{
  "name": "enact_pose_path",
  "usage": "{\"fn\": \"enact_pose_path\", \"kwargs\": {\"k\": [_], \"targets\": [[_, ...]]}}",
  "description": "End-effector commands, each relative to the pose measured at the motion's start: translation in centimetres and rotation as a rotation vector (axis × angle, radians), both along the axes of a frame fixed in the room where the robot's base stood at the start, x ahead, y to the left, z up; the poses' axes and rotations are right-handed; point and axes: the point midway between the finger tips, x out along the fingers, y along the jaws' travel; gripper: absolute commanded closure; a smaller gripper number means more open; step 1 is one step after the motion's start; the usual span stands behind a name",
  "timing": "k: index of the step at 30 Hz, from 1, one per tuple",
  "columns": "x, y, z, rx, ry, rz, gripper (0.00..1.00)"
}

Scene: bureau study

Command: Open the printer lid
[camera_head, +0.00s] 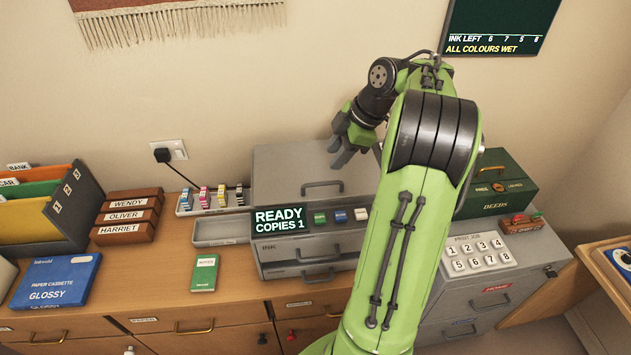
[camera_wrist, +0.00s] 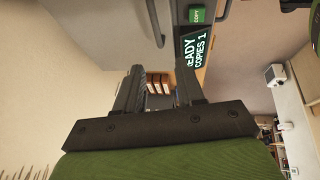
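The grey printer lid (camera_head: 285,170) is down on the printer, with a dark bar handle (camera_head: 322,187) on its front face. The handle also shows at the top of the wrist view (camera_wrist: 155,22). My gripper (camera_head: 340,152) is above the lid near its back edge, up and to the right of the handle. In the wrist view its two fingers (camera_wrist: 160,72) stand apart with nothing between them. The handle lies beyond the fingertips, not between them. The printer screen (camera_head: 279,220) reads READY COPIES 1. My arm hides the printer's right part.
Ink cartridges (camera_head: 215,198) in a tray and an empty grey tray (camera_head: 222,231) stand left of the printer. A green box (camera_head: 497,184) and a numbered keypad (camera_head: 477,254) are to the right. The wall (camera_head: 240,90) is close behind the lid.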

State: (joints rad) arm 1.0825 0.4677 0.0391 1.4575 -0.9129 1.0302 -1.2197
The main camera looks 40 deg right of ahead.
Motion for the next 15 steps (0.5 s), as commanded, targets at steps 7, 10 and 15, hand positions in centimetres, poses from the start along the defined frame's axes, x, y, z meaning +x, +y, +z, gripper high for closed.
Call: {"fn": "enact_pose_path", "kwargs": {"k": [7,10,15], "targets": [[2.4,1.5,-6.2,0.003,0.002,0.002,0.62],[3.1,1.9,-8.0,0.002,0.003,0.000,0.62],[3.8,2.2,-9.5,0.000,0.000,-0.001,0.62]]}}
